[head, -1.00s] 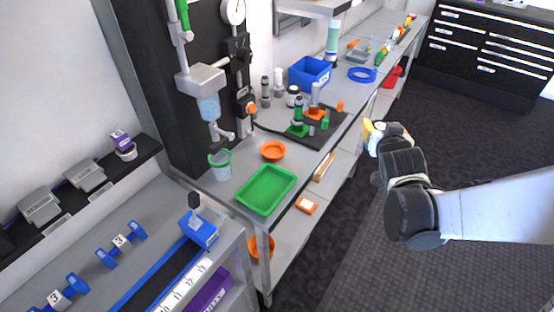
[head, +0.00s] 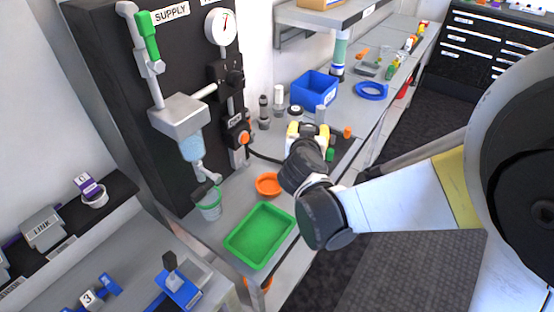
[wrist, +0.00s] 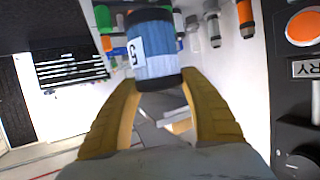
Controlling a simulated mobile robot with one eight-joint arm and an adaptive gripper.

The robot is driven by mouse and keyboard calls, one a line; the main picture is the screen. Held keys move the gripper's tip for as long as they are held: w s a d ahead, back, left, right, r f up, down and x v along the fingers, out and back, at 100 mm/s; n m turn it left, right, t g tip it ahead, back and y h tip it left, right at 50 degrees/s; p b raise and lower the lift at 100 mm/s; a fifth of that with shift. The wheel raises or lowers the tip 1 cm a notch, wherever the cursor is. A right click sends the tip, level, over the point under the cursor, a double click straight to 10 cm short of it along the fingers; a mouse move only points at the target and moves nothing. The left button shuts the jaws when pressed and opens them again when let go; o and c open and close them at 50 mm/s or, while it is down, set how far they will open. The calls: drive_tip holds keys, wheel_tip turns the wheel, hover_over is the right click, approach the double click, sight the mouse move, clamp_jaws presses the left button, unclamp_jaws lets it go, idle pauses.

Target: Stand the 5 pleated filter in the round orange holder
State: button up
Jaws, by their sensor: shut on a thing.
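The pleated filter (wrist: 156,54) is a blue pleated cylinder with dark end caps and a white label reading 5, upside down in the wrist view. My gripper (wrist: 160,92) has its yellow fingers shut on it. In the head view my gripper (head: 306,132) is over the bench at the dark mat, and I cannot make out the filter there. A round orange dish (head: 269,184) lies on the bench, left of and nearer than my gripper. I cannot tell if it is the holder; my gripper and wrist cover much of the mat.
A grey cylinder (head: 320,113) stands just behind my gripper. A blue bin (head: 314,88) is behind it, a green tray (head: 260,235) in front. The black supply panel (head: 110,95), with pipes and gauge, rises at the left.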

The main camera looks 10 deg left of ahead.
drive_tip(key=shift+s+a+f+b, duration=1.05)
drive_tip(key=shift+a+f, duration=0.55)
drive_tip(key=shift+f, duration=0.15)
drive_tip(key=shift+s+a+f+b, duration=0.95)
drive_tip(key=shift+a+f+b, duration=0.15)
drive_tip(key=shift+a+f, duration=0.6)
drive_tip(key=shift+s+a+f+b, duration=1.05)
drive_tip(key=shift+a+f, duration=0.45)
drive_tip(key=shift+f, duration=0.35)
drive_tip(key=shift+f+b, duration=0.3)
drive_tip(key=o, duration=1.2)
